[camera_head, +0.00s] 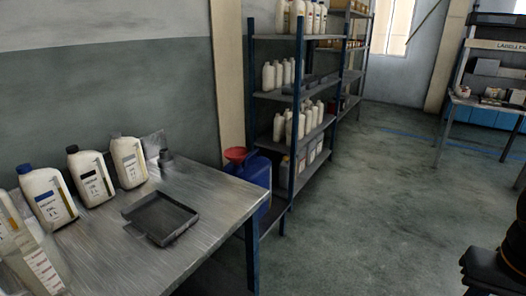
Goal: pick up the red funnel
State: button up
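The red funnel (235,154) shows in the head view, left of the middle, beyond the far right corner of the metal table. It sits wide end up at the top of a blue drum (253,172). Its lower part is hidden, so I cannot tell how far it goes into the drum. A dark part of my own arm shows at the lower right edge. My gripper is not in view.
A metal table (100,250) at left bears several white oil bottles (48,198) and a dark tray (160,217). A blue-post shelf (290,97) with bottles stands close beside the drum. Open floor (370,220) lies to the right.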

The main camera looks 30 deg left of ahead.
aim_at(236, 155)
jog(key=z, duration=0.05)
jog(key=i, duration=1.75)
jog(key=u, duration=0.7)
jog(key=i, duration=0.95)
jog(key=u, duration=1.6)
jog(key=i, duration=0.75)
jog(key=u, duration=0.6)
